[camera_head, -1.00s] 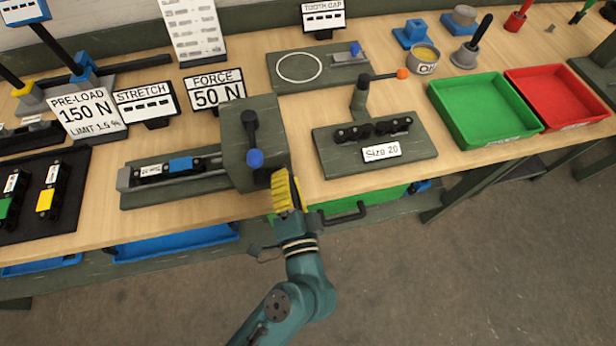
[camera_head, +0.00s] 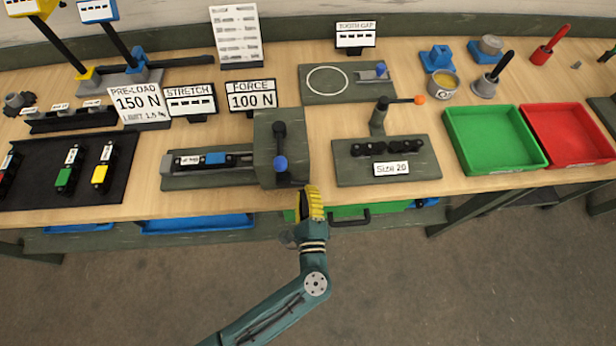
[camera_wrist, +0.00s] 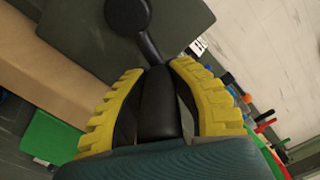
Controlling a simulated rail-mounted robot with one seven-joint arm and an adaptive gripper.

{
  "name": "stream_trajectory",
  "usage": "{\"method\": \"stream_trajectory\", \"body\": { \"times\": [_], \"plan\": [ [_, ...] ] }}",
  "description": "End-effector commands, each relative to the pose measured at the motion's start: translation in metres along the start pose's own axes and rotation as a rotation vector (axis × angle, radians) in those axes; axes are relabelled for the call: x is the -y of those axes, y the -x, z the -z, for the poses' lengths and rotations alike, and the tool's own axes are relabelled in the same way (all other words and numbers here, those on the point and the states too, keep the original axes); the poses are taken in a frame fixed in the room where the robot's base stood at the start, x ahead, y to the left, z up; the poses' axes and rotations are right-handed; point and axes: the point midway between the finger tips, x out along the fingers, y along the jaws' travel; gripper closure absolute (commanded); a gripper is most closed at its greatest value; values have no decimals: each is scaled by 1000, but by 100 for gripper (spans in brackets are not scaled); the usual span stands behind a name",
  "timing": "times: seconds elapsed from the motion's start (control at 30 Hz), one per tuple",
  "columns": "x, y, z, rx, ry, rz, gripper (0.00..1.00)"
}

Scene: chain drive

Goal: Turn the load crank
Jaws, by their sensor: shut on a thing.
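The load crank is black, and the wrist view shows its round hub (camera_wrist: 127,13) and arm on the face of a grey-green block (camera_wrist: 75,22). My gripper (camera_wrist: 157,78) has its yellow ribbed fingers around the crank's black handle (camera_wrist: 157,105). In the head view my gripper (camera_head: 311,192) is at the bench's front edge, just right of the block (camera_head: 264,125); the crank is mostly hidden there. The force sign (camera_head: 252,97) reads 100 N. The pre-load sign (camera_head: 139,103) reads 150 N. The stretch sign (camera_head: 190,101) shows dashes.
A black lever with a blue knob (camera_head: 280,163) is on the block. A chain with a blue piece (camera_head: 215,158) lies in the rig to its left. The Size 20 stand (camera_head: 355,175) is to the right, with a green tray (camera_head: 458,164) beyond. Open floor lies in front.

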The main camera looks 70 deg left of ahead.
Motion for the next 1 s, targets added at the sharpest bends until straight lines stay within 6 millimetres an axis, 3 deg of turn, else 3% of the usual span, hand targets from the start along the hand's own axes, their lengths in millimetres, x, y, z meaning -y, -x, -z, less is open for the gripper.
{"method": "stream_trajectory", "body": {
  "times": [0.6, 1.0],
  "plan": [
    [-34, 1, -4, -4, -578, -3, 100],
    [-49, 1, -11, -4, -824, -3, 100]
  ]
}}
